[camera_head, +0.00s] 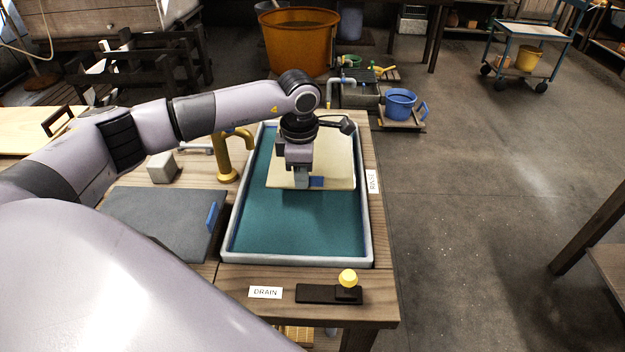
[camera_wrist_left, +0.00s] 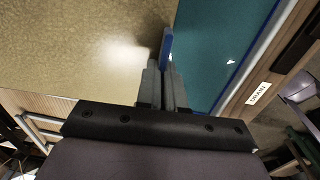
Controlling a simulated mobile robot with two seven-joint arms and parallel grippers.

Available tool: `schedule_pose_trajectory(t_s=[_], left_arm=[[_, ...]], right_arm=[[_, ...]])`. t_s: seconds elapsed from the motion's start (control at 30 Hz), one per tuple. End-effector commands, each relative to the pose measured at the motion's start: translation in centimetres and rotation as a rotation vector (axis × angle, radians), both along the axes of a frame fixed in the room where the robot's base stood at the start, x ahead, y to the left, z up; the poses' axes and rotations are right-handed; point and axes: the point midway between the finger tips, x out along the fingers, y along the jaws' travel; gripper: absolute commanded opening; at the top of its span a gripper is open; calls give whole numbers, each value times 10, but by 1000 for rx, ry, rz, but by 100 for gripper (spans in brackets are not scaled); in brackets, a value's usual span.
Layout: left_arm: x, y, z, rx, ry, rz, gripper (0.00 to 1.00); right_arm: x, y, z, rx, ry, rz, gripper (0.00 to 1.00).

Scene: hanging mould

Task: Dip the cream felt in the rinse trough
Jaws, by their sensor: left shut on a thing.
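The cream felt (camera_head: 338,160) is a pale flat sheet over the far half of the rinse trough (camera_head: 228,232), which holds teal liquid (camera_head: 300,225). It also fills the upper left of the left wrist view (camera_wrist_left: 80,50). A blue tab (camera_head: 317,182) stands at its near edge, and shows in the wrist view too (camera_wrist_left: 166,45). My left gripper (camera_head: 301,183) points down and is shut on this tab; its fingers also show in the wrist view (camera_wrist_left: 163,80). I cannot tell whether the felt touches the liquid. My right gripper is out of view.
A dark grey board with a blue handle (camera_head: 160,222) lies left. The yellow-knobbed drain lever (camera_head: 348,279) is in front.

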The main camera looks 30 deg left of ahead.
Motion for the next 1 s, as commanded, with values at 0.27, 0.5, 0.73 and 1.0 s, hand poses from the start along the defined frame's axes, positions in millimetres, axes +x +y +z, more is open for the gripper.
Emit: schedule_pose_trajectory(t_s=[0.27,0.5,0.73,1.0], left_arm=[[0,0,0,0,-1,0,0],[1,0,14,-1,-3,0,0],[1,0,38,0,-2,0,0],[0,0,41,0,-1,0,0]], right_arm=[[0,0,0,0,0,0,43],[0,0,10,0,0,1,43],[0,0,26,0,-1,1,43],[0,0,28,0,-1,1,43]])
